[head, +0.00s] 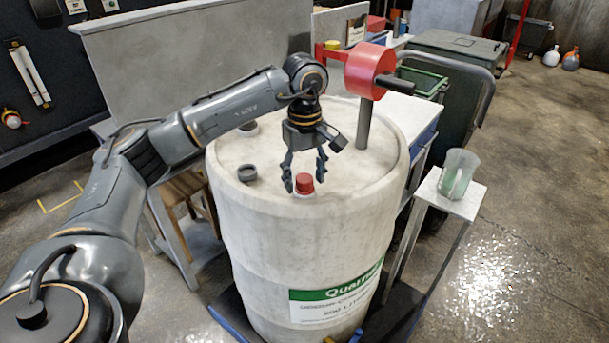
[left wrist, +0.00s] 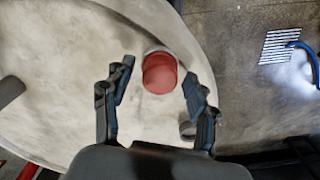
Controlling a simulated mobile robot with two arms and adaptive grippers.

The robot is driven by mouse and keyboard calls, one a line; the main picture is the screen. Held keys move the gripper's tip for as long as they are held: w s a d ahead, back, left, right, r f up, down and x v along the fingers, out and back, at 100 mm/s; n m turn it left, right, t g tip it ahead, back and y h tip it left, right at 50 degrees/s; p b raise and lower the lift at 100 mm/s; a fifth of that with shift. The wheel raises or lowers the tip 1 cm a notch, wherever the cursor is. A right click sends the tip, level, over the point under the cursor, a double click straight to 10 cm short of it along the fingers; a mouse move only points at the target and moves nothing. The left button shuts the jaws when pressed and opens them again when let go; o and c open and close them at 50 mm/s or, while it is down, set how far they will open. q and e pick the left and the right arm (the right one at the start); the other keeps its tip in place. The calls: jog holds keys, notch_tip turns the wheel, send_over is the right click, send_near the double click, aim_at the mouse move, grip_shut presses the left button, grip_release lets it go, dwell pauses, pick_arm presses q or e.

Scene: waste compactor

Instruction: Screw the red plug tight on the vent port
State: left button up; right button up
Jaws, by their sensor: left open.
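The red plug (head: 305,183) sits on the vent port (head: 303,194) near the front edge of the white drum's top (head: 340,165). Only a little of the port's pale rim shows below the plug. My left gripper (head: 305,172) is open just above the plug, fingers pointing down. In the left wrist view the plug (left wrist: 159,73) lies between and beyond the open fingers (left wrist: 158,85), with clear space on both sides. My right gripper is not in view.
A grey cap (head: 247,173) stands on the drum top to the left. A red hand pump (head: 370,70) rises from the drum at the back right. A jug (head: 458,174) stands on a small stand to the right.

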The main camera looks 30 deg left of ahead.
pick_arm(q)
jog(key=n, duration=0.5)
jog(key=shift+p, duration=0.3)
jog(key=n, duration=0.5)
jog(key=shift+p, duration=0.35)
jog(key=n, duration=0.5)
jog(key=shift+n+p, duration=0.3)
jog(key=shift+p, duration=0.1)
jog(key=n, duration=0.5)
jog(key=shift+p, duration=0.4)
jog(key=shift+c, duration=0.4)
